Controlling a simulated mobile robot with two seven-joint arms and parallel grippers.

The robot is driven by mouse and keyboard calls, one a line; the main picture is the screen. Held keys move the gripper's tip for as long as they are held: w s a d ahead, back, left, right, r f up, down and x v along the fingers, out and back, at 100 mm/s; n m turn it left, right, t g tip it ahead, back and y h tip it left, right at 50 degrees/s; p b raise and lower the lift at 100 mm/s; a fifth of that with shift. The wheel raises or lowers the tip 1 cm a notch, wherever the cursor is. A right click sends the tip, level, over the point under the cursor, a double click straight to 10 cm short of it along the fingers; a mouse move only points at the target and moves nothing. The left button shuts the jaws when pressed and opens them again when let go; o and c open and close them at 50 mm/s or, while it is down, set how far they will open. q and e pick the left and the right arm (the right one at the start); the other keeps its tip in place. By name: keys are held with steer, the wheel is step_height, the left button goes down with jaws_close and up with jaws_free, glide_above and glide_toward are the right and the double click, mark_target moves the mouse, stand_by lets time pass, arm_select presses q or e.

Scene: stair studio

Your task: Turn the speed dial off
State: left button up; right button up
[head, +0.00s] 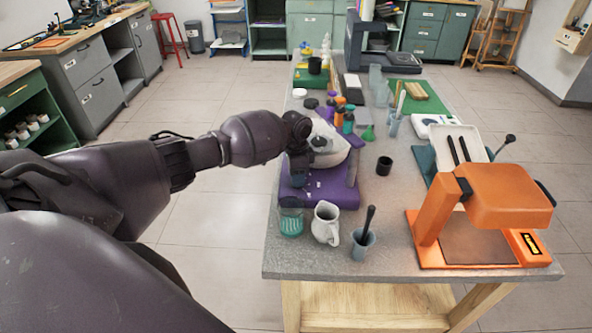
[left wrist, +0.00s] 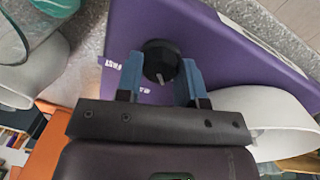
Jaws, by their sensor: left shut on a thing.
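The purple machine (head: 335,195) stands near the left edge of the grey table, with a white bowl (head: 330,150) on it. In the left wrist view, its purple base (left wrist: 225,50) carries a round black dial (left wrist: 160,58) with a pale pointer mark and small white print beside it. My left gripper (left wrist: 161,76) has its two blue fingers on either side of the dial and is shut on it. In the head view my left gripper (head: 298,170) is in front of the machine and hides the dial. My right gripper is not in view.
Near the machine stand a glass with green contents (head: 291,218), a white jug (head: 326,224) and a grey cup with a dark tool (head: 363,243). An orange press (head: 480,210) stands at the right. A black cup (head: 384,166) is right of the machine.

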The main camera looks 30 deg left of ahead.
arm_select(q)
steer(key=shift+n+p, duration=0.45)
steer(key=shift+n, duration=0.15)
steer(key=o, duration=0.9)
steer(key=shift+o, duration=0.2)
step_height(320, 180, up, 11)
steer(key=shift+w+a, duration=0.25)
steer(key=shift+a, duration=0.15)
steer(key=shift+f, duration=0.1)
steer(key=shift+s+f, duration=0.1)
